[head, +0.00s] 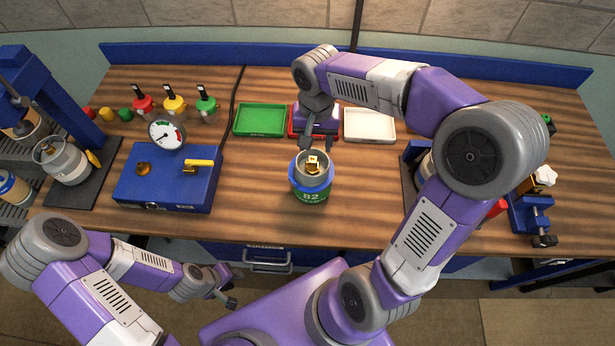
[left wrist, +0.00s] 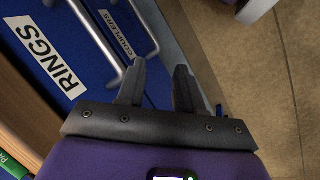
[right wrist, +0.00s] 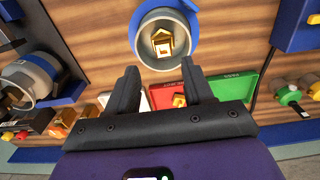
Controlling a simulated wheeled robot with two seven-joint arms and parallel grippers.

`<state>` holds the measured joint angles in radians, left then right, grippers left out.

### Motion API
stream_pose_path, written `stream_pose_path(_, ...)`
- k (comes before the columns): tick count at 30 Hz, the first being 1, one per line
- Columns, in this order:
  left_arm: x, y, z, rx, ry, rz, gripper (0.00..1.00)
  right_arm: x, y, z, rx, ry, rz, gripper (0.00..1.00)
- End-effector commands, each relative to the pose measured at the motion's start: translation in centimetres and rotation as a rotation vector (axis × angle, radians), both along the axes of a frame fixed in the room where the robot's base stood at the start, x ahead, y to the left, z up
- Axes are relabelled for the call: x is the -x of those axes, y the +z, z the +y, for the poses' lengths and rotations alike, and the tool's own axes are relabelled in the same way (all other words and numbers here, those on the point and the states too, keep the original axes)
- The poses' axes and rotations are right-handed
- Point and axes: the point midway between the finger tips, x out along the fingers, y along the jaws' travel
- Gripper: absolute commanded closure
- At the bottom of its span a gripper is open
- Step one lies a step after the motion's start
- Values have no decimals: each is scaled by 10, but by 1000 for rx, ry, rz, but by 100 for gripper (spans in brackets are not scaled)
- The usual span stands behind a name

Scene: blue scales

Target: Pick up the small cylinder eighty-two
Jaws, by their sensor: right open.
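The small cylinder eighty-two (head: 311,194) stands upright near the middle of the table. It has a green body marked 82, a blue band, a grey collar and a brass valve inside the collar. In the right wrist view the cylinder (right wrist: 148,38) shows from above, just beyond the fingertips. My right gripper (head: 315,143) is open and empty, just behind and above the cylinder's collar, apart from it as far as I can see. It also shows in the right wrist view (right wrist: 160,68). My left gripper (head: 228,292) is open and empty, low in front of the table; its fingers show in the left wrist view (left wrist: 160,66).
A blue case (head: 165,185) with a gauge (head: 167,132) stands left of the cylinder. Behind are a green tray (head: 261,120), a red tray (head: 293,131) partly hidden, and a white tray (head: 369,125). Table around the cylinder is clear.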

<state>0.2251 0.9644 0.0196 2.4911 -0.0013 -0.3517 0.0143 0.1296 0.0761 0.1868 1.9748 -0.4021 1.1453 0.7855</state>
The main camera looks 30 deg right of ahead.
Motion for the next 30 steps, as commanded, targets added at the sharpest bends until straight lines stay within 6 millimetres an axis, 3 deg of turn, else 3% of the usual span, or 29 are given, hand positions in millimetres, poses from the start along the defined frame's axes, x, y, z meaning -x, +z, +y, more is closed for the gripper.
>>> stream_pose_path(19, 0, -17, 0, 0, 0, -1, 64, 1, -77, 5, 0, 1, 2, 48)
stream_pose_path(28, 0, -17, 0, 0, 0, -1, 64, 0, -81, 5, -1, 0, -1, 48)
stream_pose_path(30, 0, -17, 0, 0, 0, -1, 64, 0, -81, 5, -1, 1, -1, 58)
